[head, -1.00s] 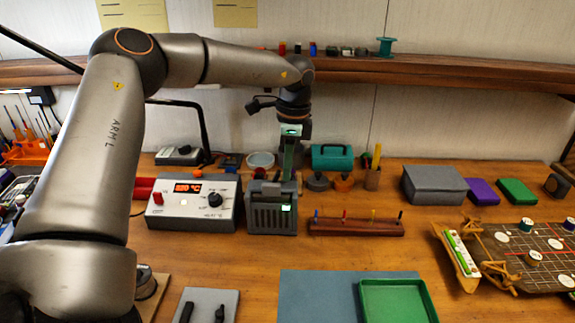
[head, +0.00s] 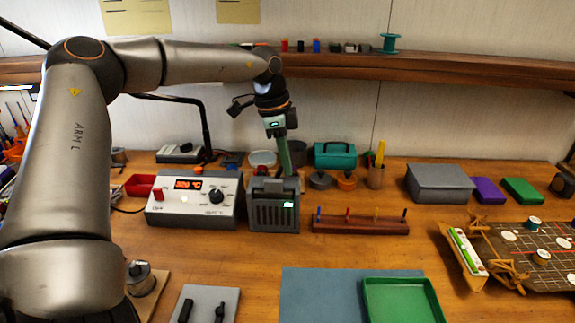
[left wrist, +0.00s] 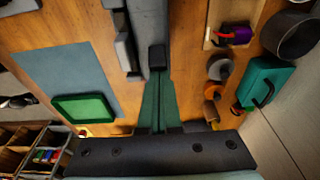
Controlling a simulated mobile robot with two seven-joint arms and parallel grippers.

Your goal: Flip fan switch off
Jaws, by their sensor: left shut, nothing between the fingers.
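The grey fan box (head: 262,212) with a slotted front stands on the workbench, right of the white soldering station. A small light glows pale green on its front right. A dark raised block on its top (left wrist: 157,58) shows in the left wrist view; I cannot tell whether it is the switch. My left gripper (head: 288,172) is shut and empty, with its green fingers pointing down at the box's top rear. In the left wrist view the fingertips (left wrist: 157,82) are close to the dark block; contact is unclear. My right gripper is not in view.
The soldering station (head: 168,212) with a lit red display stands close to the left of the fan. A wooden rack (head: 360,226) with coloured pegs is to its right. A teal case (head: 335,154) and small pots stand behind. A blue mat (head: 310,296) and green tray (head: 402,300) lie in front.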

